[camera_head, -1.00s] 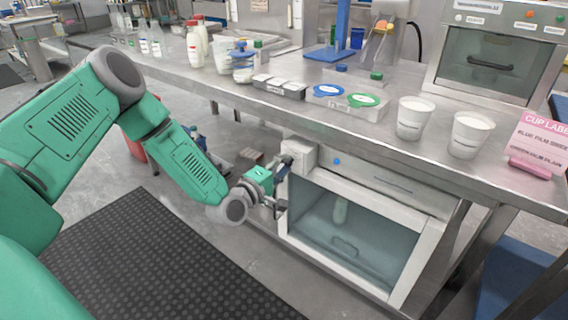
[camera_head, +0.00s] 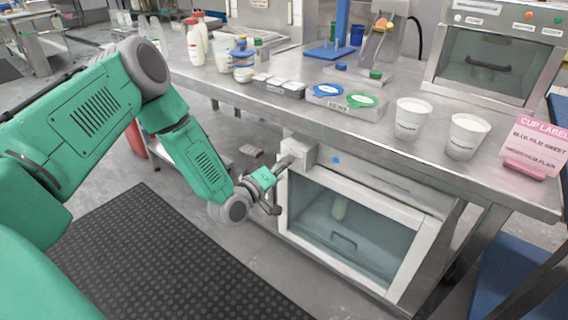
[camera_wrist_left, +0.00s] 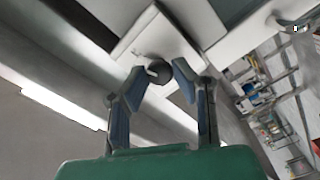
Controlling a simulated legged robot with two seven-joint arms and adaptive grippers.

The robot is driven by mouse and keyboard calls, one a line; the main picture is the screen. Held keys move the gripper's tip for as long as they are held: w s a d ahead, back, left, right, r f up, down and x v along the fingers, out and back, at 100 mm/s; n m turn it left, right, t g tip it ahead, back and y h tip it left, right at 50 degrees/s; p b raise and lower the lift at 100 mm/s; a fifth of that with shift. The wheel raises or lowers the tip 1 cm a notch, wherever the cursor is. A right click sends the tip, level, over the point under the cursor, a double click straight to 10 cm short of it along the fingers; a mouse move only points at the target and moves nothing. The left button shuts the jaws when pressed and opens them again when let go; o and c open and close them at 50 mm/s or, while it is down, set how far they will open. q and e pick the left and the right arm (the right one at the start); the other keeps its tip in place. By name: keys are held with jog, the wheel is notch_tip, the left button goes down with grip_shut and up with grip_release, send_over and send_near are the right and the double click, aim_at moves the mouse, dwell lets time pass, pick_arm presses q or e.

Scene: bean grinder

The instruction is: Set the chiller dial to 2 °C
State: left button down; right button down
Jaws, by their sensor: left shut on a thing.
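The chiller (camera_head: 432,248) is a pale box with a glass door under the steel bench. A white control housing (camera_head: 300,152) is at its upper left corner and shows in the left wrist view (camera_wrist_left: 178,42). The dial (camera_wrist_left: 159,71) is a dark round knob on that housing; its marks and setting cannot be read. My left gripper (camera_head: 279,186) is at the housing, and in the left wrist view its two blue-padded fingers (camera_wrist_left: 160,78) are closed on the dial from either side. In the head view the dial is hidden. My right gripper is not in view.
The bench (camera_head: 350,130) overhangs the chiller. On it stand two white cups (camera_head: 411,118), a pink label sign (camera_head: 536,146), blue and green lids (camera_head: 328,90) and several bottles. A dark mat (camera_head: 150,260) lies on the floor to the left.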

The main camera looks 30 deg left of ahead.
pick_arm(q)
jog(key=shift+s+d+f, duration=0.1)
jog(key=shift+s+f, duration=0.15)
jog(key=shift+f, duration=0.15)
jog(key=c, duration=1.3)
grip_release()
jog(key=shift+w, duration=0.15)
jog(key=shift+r, duration=0.15)
jog(key=s, duration=0.8)
jog(key=s+a, duration=0.1)
jog(key=s, duration=0.3)
